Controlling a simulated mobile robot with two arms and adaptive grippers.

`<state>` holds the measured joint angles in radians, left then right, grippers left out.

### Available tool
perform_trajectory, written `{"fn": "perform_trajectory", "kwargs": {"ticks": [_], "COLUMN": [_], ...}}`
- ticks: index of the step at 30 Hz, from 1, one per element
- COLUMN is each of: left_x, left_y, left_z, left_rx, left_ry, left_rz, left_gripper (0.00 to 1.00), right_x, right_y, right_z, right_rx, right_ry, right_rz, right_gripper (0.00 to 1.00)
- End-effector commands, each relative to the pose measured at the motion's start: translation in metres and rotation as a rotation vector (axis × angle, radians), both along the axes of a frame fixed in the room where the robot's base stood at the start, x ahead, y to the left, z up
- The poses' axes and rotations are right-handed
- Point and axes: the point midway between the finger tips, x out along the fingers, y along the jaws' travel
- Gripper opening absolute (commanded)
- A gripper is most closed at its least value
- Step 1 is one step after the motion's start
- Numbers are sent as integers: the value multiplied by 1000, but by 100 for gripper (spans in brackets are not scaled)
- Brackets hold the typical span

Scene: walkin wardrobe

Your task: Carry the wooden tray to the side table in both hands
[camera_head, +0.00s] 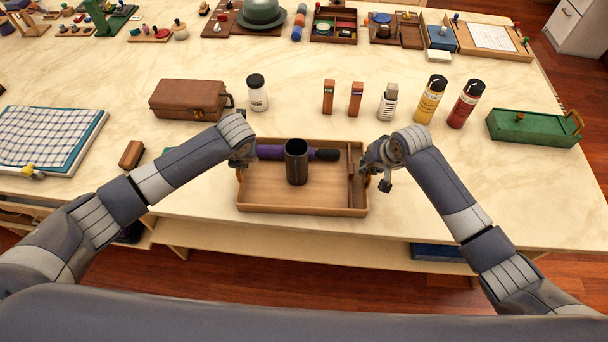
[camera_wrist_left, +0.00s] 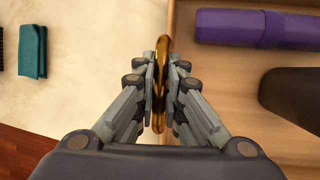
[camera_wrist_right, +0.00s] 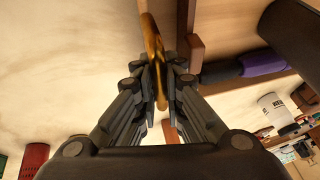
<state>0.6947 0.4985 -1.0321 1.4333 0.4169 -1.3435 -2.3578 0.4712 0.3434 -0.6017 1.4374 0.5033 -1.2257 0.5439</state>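The wooden tray (camera_head: 260,205) is at the near edge of the long pale table. It holds a dark upright cup (camera_head: 297,165) and a purple cylinder (camera_head: 270,152) with a dark end, lying down. My left gripper (camera_head: 243,160) is at the tray's left side. In the left wrist view its fingers (camera_wrist_left: 161,80) close on a brass handle (camera_wrist_left: 162,50). My right gripper (camera_head: 375,175) is at the right side, and the right wrist view shows its fingers (camera_wrist_right: 161,80) closed around another brass handle (camera_wrist_right: 150,32). I cannot tell whether the tray touches the table.
A brown case (camera_head: 188,98), a white-labelled jar (camera_head: 257,95), yellow (camera_head: 430,102) and red (camera_head: 466,105) bottles and a green box (camera_head: 533,128) stand on the table (camera_head: 470,185) beyond the tray. A folded checked cloth (camera_head: 50,135) lies left. I cannot identify the side table.

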Motion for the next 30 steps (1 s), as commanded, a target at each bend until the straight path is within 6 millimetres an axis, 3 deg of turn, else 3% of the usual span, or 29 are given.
{"fn": "perform_trajectory", "kwargs": {"ticks": [14,30], "left_x": [1,1], "left_y": [0,0], "left_z": [7,47], "left_rx": [-1,-1], "left_ry": [-3,-3], "left_rz": [0,0], "left_gripper": [0,0], "right_x": [1,1], "right_y": [0,0], "right_z": [7,47], "right_rx": [1,1], "right_ry": [-3,-3], "right_rz": [0,0], "right_gripper": [0,0]}}
